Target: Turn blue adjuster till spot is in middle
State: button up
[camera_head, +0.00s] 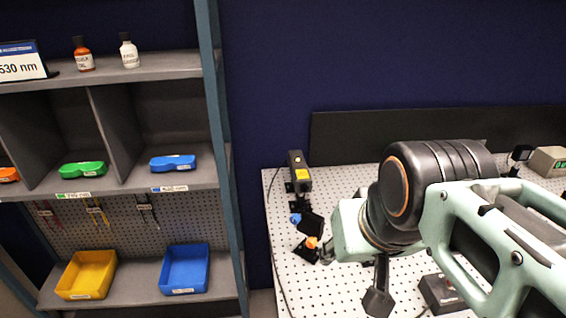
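A small blue adjuster (295,218) sits on a black optical mount (312,225) near the left side of the perforated table. My gripper is mostly hidden or hard to tell from the dark parts around the arm's end. I cannot see its fingers clearly, nor whether it touches anything. No light spot can be made out.
A black laser-like box (299,172) with a yellow label stands behind the mounts on the white perforated table (285,285). A dark box (440,295) is at the front right and a beige meter (548,161) at the back right. A grey shelf (120,190) with cases and bins stands left.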

aim_at(295, 218)
jog(key=z, duration=1.75)
jog(key=k+j+u, duration=0.1)
jog(key=k+u, duration=0.15)
jog(key=k, duration=0.3)
jog(key=k+j+u, duration=0.25)
jog(key=k, duration=0.25)
jog(key=i+u, duration=0.1)
jog(key=i, duration=0.65)
